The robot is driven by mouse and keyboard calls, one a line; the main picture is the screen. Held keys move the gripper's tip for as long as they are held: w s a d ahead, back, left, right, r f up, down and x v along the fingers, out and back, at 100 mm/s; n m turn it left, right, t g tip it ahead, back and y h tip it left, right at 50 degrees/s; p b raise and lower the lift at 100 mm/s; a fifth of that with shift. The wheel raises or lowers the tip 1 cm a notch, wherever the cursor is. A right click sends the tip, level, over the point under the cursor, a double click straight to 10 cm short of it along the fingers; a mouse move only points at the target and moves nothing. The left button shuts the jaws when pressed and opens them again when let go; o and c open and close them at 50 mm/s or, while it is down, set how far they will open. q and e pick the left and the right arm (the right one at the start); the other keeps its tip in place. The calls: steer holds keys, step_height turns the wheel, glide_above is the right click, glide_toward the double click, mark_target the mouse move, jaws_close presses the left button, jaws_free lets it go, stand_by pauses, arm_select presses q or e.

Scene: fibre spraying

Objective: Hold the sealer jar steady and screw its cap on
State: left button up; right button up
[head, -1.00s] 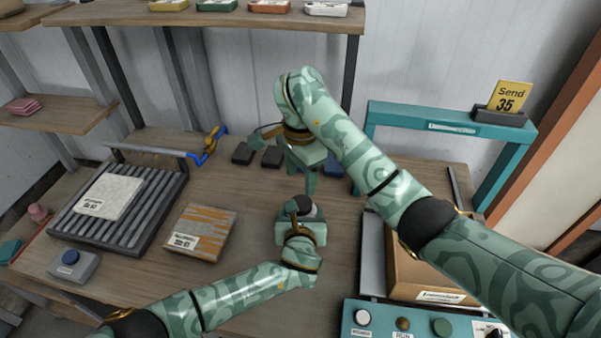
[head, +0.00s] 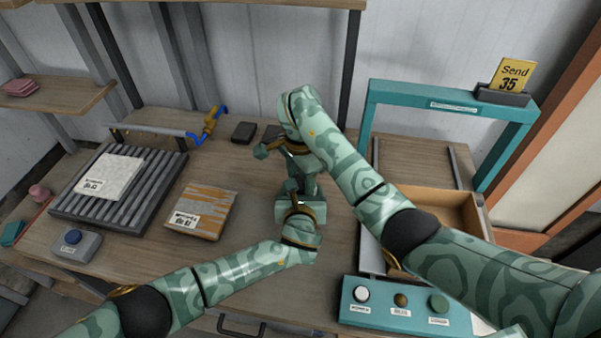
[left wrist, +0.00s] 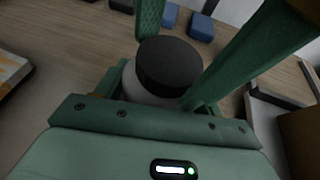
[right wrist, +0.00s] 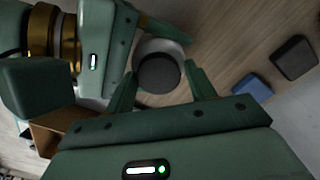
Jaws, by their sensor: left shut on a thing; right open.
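The sealer jar is white (left wrist: 134,88) with a dark round cap (left wrist: 168,66) sitting on top; how far the cap is screwed down cannot be told. In the right wrist view the cap (right wrist: 158,73) shows from above, with the white jar (right wrist: 160,47) around it. My left gripper (head: 298,203) is shut on the jar low down, at the worktable. My right gripper (right wrist: 160,90) is open above it, one finger on each side of the cap, with gaps visible. In the head view the grippers largely hide the jar.
An open cardboard box (head: 455,205) stands right, beside a teal frame (head: 440,100) and a button panel (head: 400,308). A roller rack (head: 160,190), an orange-striped package (head: 200,212) and a blue-button box (head: 75,243) lie left. Dark blocks (head: 243,132) lie behind. Bare tabletop separates package and arms.

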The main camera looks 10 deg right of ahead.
steer(key=c, duration=0.8)
steer(key=m, duration=0.3)
steer(key=o, duration=1)
steer(key=shift+o, duration=0.5)
steer(key=shift+s, duration=0.1)
